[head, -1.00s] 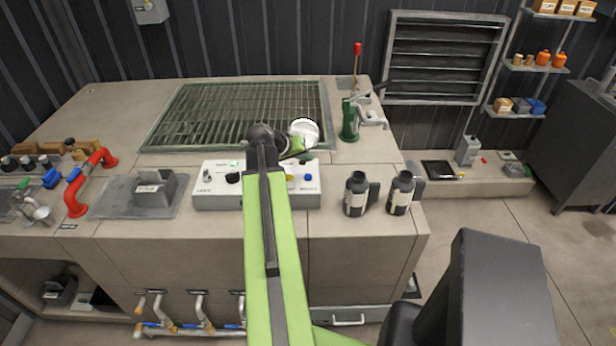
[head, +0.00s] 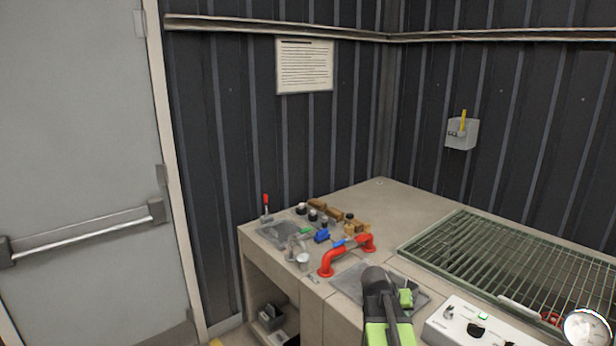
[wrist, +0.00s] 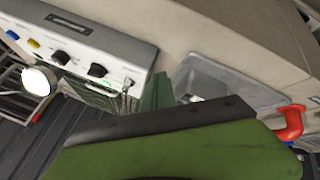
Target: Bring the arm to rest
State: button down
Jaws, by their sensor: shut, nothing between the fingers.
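My arm rises from the bottom edge of the head view, with its dark wrist joint over the grey tray (head: 352,284). My gripper (head: 406,297) is a small green part right of that joint. It is shut and empty, above the bench between the tray and the white control box (head: 470,325). The control box (wrist: 85,50) is at the upper left there, and a grey bin-like thing (wrist: 225,82) lies beyond the jaws. Much of the tray is hidden by my arm.
A red pipe (head: 340,256) stands just left of the tray; it also shows in the wrist view (wrist: 291,128). Several small fittings lie farther left. The back bench corner (head: 385,200) is clear.

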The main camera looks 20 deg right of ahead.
jog(key=w+a+f+n+y, duration=0.2)
jog(key=w+a+n, duration=0.1)
jog(key=a, duration=1.3)
jog(key=s+a+f+n+y, duration=0.1)
jog(key=s+a+n+y, duration=0.1)
jog(key=a, duration=0.7)
jog(key=s+a+f+n+g+y, duration=0.1)
jog(key=s+a+n+y, duration=0.1)
jog(key=a, duration=0.8)
jog(key=shift+s+f+y, duration=0.25)
jog(key=shift+s+y, duration=0.25)
jog(key=shift+s, duration=0.7)
jog(key=shift+a, duration=0.1)
